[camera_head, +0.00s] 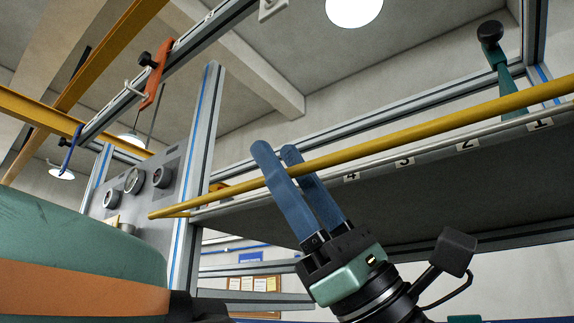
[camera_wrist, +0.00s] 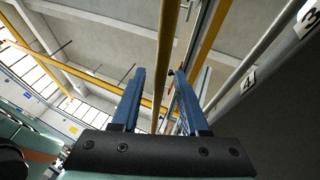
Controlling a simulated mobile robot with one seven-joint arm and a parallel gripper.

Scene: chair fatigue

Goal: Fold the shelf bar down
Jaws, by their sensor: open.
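The shelf bar (camera_head: 400,137) is a long yellow rod along the front edge of the grey shelf (camera_head: 400,200), above the number labels. Its left end bends back toward the shelf. My gripper (camera_head: 278,147) has two blue fingers pointing up at the bar near its left end. In the wrist view the yellow bar (camera_wrist: 167,50) runs between the two open fingers (camera_wrist: 158,75), with visible space on both sides. I cannot tell whether either finger touches it.
A panel with round gauges (camera_head: 133,181) stands left of the shelf. A teal and orange padded thing (camera_head: 80,255) fills the lower left. A teal lever with a black knob (camera_head: 490,35) stands at the upper right. Orange beams (camera_head: 110,50) cross overhead.

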